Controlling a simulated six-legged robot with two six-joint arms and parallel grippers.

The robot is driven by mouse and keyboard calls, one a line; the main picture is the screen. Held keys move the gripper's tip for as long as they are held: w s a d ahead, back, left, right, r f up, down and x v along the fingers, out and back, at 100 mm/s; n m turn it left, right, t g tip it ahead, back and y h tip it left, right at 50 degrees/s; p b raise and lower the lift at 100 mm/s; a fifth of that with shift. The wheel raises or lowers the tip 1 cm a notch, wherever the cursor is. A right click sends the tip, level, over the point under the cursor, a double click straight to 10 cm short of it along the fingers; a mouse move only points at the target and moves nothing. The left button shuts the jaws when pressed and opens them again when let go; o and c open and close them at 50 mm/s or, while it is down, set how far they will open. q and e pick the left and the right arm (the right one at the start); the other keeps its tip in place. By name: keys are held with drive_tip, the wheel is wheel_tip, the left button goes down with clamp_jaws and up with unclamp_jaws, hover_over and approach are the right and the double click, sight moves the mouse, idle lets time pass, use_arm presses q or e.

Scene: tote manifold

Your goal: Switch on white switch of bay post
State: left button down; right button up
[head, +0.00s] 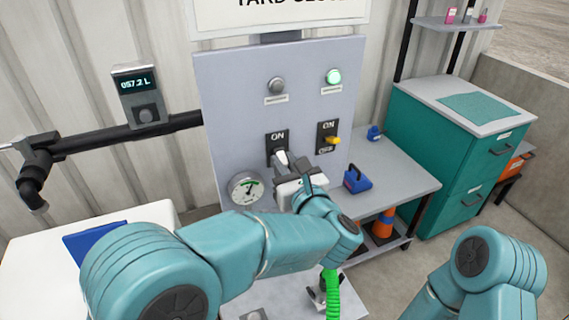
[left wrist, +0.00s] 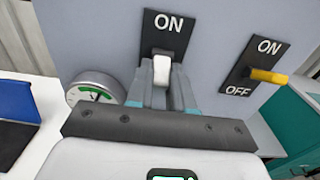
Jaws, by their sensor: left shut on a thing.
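The bay post is a grey panel (head: 230,100) in the middle of the head view. Its white switch (left wrist: 163,70) sits on a black plate marked ON at the top; the plate's lower part is hidden. My left gripper (left wrist: 164,84) is shut on the white switch, one finger on each side of it. In the head view the left gripper (head: 283,166) reaches the plate from below. The grey lamp (head: 277,86) above the white switch is unlit. My right arm shows at the bottom right of the head view, but its gripper is not clearly seen.
A yellow switch (head: 333,140) is just right of the white one, under a lit green lamp (head: 334,77). A round gauge (head: 245,188) is at the lower left of the panel. A grey bench (head: 395,175) with a blue item (head: 356,180) stands at right, before a teal cabinet (head: 440,150).

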sight(281, 155)
use_arm(q)
drive_tip(key=shift+r+g+h+p, duration=0.3)
drive_tip(key=shift+r+g, duration=0.2)
drive_tip(key=shift+g, duration=0.3)
drive_tip(key=shift+r+g+p, duration=0.2)
drive_tip(key=shift+g+p, duration=0.1)
drive_tip(key=shift+g, duration=0.1)
wheel_tip(281, 155, up, 2)
drive_tip(key=g+h+p, duration=0.1)
drive_tip(key=g+p, duration=0.2)
drive_tip(key=p, duration=0.4)
drive_tip(key=g+h+p, duration=0.1)
drive_tip(key=g+p, duration=0.2)
drive_tip(key=p, duration=0.3)
drive_tip(key=shift+w+a+r+h+p, duration=0.1)
drive_tip(key=shift+w+r+h+p, duration=0.1)
drive_tip(key=shift+h+p, duration=0.2)
drive_tip(key=shift+f+g+p, duration=0.2)
drive_tip(key=shift+g+p, duration=0.4)
drive_tip(key=shift+p, duration=0.45)
drive_tip(key=c, duration=1)
unclamp_jaws()
drive_tip(key=shift+f, duration=0.1)
